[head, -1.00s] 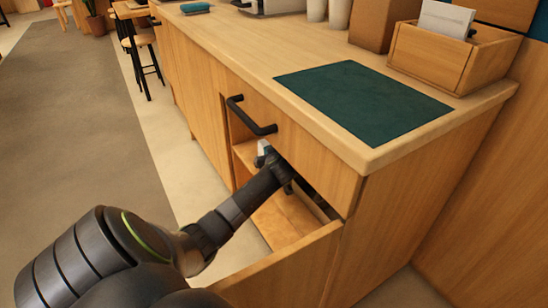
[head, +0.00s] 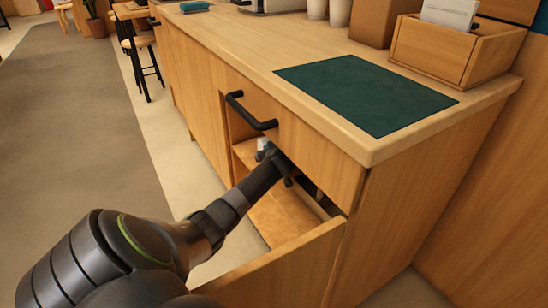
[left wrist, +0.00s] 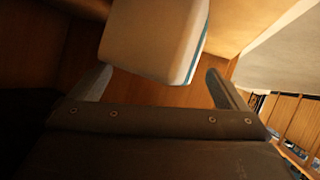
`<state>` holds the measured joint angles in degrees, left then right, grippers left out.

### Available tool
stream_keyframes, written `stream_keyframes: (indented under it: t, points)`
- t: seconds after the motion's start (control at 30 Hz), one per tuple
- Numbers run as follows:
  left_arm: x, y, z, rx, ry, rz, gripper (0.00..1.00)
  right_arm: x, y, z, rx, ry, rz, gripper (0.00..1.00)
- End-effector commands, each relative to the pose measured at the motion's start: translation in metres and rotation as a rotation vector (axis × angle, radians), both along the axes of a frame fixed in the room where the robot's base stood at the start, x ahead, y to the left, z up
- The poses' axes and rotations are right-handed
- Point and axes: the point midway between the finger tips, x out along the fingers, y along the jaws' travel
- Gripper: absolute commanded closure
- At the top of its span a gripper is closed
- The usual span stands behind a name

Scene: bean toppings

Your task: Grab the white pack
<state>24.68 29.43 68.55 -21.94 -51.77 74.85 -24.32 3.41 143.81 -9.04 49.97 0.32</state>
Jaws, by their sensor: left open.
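The white pack (left wrist: 152,35) fills the upper middle of the left wrist view; it is pale with a teal stripe along its right edge. My left gripper (left wrist: 158,82) is open, with one finger on each side of the pack's near end. I cannot tell whether either finger touches it. In the head view, my left gripper (head: 274,160) is inside the open cabinet under the counter, largely hidden by my arm. A small pale patch shows beside it there, too small to identify surely. My right gripper is out of view.
The cabinet's lowered front panel (head: 285,270) stands open below my arm. A drawer front with a black handle (head: 250,113) is above the opening. The counter holds a dark green mat (head: 365,92) and a wooden box (head: 440,50). The grey-brown floor at left is clear.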

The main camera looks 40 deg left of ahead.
Motion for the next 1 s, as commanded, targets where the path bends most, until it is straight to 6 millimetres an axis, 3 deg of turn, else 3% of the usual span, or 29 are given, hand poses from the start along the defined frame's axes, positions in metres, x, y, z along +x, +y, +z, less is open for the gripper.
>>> stream_keyframes:
  t: [0.37, 0.7, 1.0]
  points:
    - [0.0038, 0.0042, -0.0028, -0.001, -0.001, 0.0, 0.06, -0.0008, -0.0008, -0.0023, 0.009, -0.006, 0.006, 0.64]
    - [0.0034, 0.0042, -0.0033, -0.001, 0.001, 0.0, 0.5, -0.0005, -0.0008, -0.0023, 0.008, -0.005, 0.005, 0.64]
    - [0.0033, 0.0042, -0.0036, -0.001, 0.001, 0.001, 0.53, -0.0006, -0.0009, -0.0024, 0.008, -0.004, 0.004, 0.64]
